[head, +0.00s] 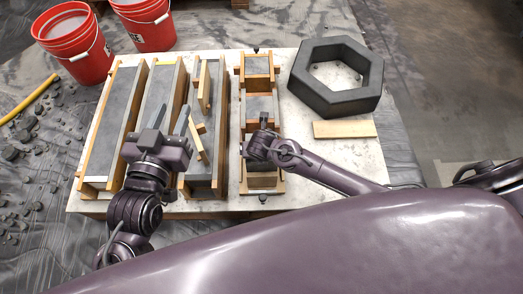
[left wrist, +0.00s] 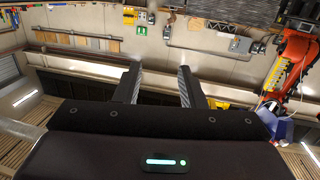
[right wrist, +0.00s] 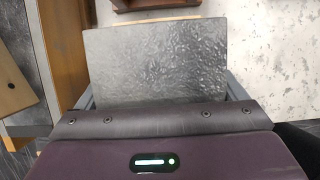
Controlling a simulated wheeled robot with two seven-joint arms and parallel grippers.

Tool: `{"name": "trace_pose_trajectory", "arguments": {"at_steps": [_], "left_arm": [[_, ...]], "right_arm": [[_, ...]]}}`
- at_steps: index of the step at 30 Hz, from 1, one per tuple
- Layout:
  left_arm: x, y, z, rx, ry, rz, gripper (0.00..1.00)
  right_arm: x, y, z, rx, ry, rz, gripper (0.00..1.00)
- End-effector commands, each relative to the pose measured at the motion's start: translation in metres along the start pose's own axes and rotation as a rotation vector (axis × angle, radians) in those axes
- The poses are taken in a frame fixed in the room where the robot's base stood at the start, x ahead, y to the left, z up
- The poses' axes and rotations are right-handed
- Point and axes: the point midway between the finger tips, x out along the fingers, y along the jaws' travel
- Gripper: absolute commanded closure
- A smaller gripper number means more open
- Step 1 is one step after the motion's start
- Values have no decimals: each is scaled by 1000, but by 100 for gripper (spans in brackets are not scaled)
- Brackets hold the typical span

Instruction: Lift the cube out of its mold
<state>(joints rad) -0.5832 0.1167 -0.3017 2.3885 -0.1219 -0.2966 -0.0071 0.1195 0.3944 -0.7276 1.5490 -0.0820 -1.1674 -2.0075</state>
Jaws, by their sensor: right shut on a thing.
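The wooden gang mold (head: 240,150) stands on the table right of centre, with grey concrete in several of its cells. My left gripper (head: 172,119) is open and empty above the long molds. Its fingers stand apart in the left wrist view (left wrist: 158,87).
Long wooden molds filled with grey concrete (head: 112,115) lie to the left. A grey hexagonal ring (head: 312,98) and a loose board (head: 344,129) lie to the right on the pale tabletop (head: 345,160). Two red buckets (head: 75,45) stand behind left.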

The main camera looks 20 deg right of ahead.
Motion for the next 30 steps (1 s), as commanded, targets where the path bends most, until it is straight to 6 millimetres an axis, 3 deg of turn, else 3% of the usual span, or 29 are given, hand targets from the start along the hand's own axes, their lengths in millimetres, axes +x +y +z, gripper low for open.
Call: {"name": "trace_pose_trajectory", "arguments": {"at_steps": [30], "left_arm": [[-5,2,30,-7,-142,3,64]], "right_arm": [[-7,3,7,5,-10,8,80]]}}
